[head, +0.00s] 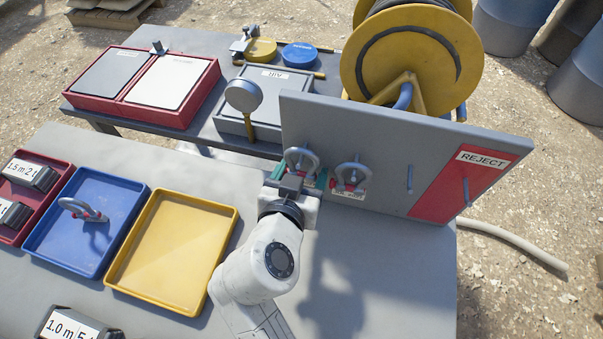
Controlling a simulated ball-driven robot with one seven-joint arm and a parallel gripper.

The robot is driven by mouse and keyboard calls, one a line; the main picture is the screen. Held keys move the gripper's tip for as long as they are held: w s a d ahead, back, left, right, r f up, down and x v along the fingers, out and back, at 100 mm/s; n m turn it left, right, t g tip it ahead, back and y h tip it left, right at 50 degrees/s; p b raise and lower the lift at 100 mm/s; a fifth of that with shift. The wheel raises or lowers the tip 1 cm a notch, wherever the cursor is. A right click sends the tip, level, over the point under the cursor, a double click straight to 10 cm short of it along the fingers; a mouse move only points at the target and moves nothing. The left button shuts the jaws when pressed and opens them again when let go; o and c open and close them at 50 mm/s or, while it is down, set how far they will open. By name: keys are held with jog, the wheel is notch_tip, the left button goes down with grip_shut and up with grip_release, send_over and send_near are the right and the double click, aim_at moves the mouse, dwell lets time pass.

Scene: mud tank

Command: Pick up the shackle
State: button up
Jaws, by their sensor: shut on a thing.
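Three grey shackles show. One (301,157) is at the grey upright board (380,140), directly at the tip of my gripper (294,180). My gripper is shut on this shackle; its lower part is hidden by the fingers. I cannot tell whether it still touches the board. A second shackle (352,176) hangs on the board just to the right, with a white label and red parts by it. A third shackle (80,209) lies in the blue tray (147,192).
An empty yellow tray (230,228) lies left of my arm, and a red tray (68,168) with labelled blocks is at far left. The board has bare pegs and a red REJECT panel (447,195). A yellow hose reel (420,60) stands behind. The right tabletop is clear.

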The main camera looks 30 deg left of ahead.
notch_tip(320, 180, up, 2)
jog(key=shift+r, duration=0.2)
jog(key=s+d+b, duration=0.1)
jog(key=s+d, duration=0.1)
jog(key=s, duration=0.6)
jog(key=s+d+b, duration=0.1)
jog(key=s+d, duration=0.1)
jog(key=s, duration=0.7)
jog(key=shift+s+d+r+b, duration=0.15)
jog(key=shift+s+d+b, duration=0.1)
jog(key=shift+b, duration=0.1)
jog(key=shift+r, duration=0.1)
